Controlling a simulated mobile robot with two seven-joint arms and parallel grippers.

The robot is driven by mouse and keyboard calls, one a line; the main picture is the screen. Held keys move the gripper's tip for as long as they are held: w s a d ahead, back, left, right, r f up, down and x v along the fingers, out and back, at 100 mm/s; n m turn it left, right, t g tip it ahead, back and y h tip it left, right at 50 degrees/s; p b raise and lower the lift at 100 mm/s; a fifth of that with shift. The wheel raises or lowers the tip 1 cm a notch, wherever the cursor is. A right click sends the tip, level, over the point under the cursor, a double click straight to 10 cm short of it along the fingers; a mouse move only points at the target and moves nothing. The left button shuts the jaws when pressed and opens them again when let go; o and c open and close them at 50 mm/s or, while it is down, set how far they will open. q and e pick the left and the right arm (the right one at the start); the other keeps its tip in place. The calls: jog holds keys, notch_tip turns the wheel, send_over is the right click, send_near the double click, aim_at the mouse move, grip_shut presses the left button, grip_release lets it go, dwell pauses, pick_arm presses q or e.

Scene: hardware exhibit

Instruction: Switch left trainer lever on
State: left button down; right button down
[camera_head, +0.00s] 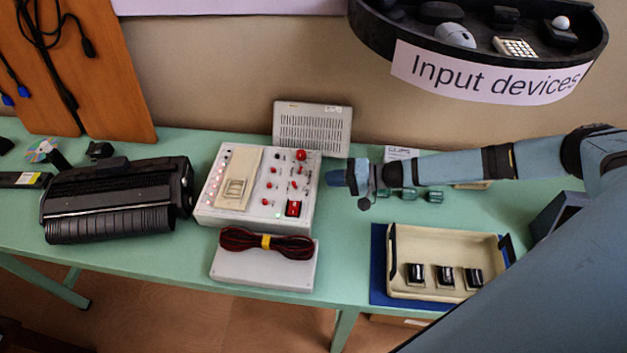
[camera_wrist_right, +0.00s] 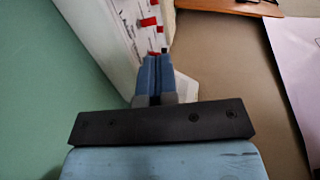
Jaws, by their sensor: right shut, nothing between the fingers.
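The trainer (camera_head: 252,207) is a pale box on the green table, with a beige panel (camera_head: 235,178), red knobs and several small levers (camera_head: 272,184) on its top. The levers are too small to tell which are on. My right gripper (camera_head: 335,178) is shut and empty, just right of the trainer's right edge and apart from the levers. In the right wrist view the shut fingers (camera_wrist_right: 152,75) point toward the trainer (camera_wrist_right: 105,30), whose red parts show beyond the tips. My left gripper is not in view.
A grey vented box (camera_head: 312,122) stands behind the trainer. A grey box (camera_head: 262,270) with a red and black cable bundle (camera_head: 265,242) lies in front. A black printer-like device (camera_head: 115,198) is at left, a beige tray (camera_head: 445,245) at right. A shelf (camera_head: 480,40) hangs above.

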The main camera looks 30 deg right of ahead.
jog(key=v, duration=0.5)
jog(key=shift+s+d+b, duration=0.15)
jog(key=shift+b, duration=0.15)
